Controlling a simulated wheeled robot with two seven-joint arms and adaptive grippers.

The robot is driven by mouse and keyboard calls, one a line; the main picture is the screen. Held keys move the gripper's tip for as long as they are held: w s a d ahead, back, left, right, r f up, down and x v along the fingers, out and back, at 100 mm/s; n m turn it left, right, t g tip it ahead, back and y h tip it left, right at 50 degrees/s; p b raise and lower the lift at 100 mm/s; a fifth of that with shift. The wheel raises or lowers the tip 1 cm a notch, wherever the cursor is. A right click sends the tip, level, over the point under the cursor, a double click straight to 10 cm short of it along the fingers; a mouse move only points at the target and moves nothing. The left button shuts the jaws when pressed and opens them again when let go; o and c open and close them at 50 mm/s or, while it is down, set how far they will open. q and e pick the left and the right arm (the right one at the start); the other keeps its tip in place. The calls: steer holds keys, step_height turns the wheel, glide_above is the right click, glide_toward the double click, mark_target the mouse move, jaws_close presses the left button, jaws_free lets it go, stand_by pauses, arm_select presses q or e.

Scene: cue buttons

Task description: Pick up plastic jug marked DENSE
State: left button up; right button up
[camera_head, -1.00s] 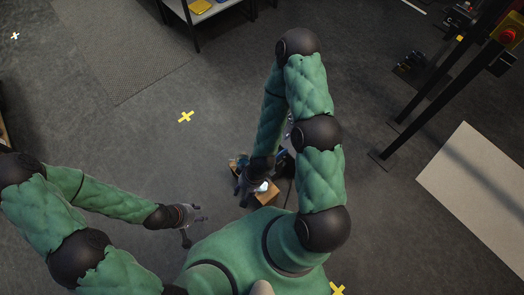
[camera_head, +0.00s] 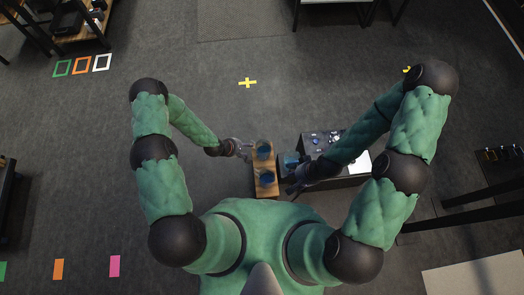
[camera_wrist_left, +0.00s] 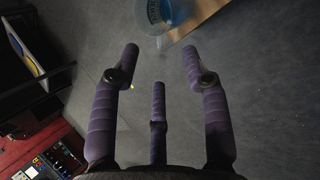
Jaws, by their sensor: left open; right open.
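A clear jug with blue contents (camera_head: 264,150) stands at the far end of a narrow wooden board (camera_head: 265,163). A second jug with blue contents (camera_head: 267,178) stands at its near end. A teal-blue container (camera_head: 291,160) sits right of the board. My left gripper (camera_head: 247,151) is open and empty, just left of the far jug. In the left wrist view its spread purple fingers (camera_wrist_left: 160,60) point toward a clear jug with blue contents (camera_wrist_left: 174,12), apart from it. My right gripper (camera_head: 292,186) is open beside the teal-blue container; whether they touch is unclear.
A dark bench (camera_head: 340,160) with small items stands right of the board, under my right forearm. A shelf stands at the upper left. The grey floor left of my left arm is largely clear.

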mark_target(260, 148)
arm_select(q)
steer(key=w+a+f+n+t+b, duration=0.1)
steer(key=w+a+f+n, duration=0.15)
steer(key=f+n, duration=0.3)
steer(key=w+a+f+n+t, duration=0.1)
steer(key=w+f+n, duration=0.2)
steer(key=f+n, duration=0.25)
steer(key=shift+h, duration=0.4)
steer(key=shift+a+f+b+x, duration=0.15)
steer(key=shift+b+x, duration=0.65)
steer(key=shift+x, duration=1.15)
steer(key=shift+a+b+x, duration=0.2)
steer(key=shift+b+x, duration=0.55)
steer(key=shift+x, duration=1.25)
steer(key=shift+a+f+b+x, duration=0.15)
steer(key=shift+b+x, duration=0.65)
steer(key=shift+x, duration=1.15)
steer(key=shift+w+r, duration=0.15)
jaws_close()
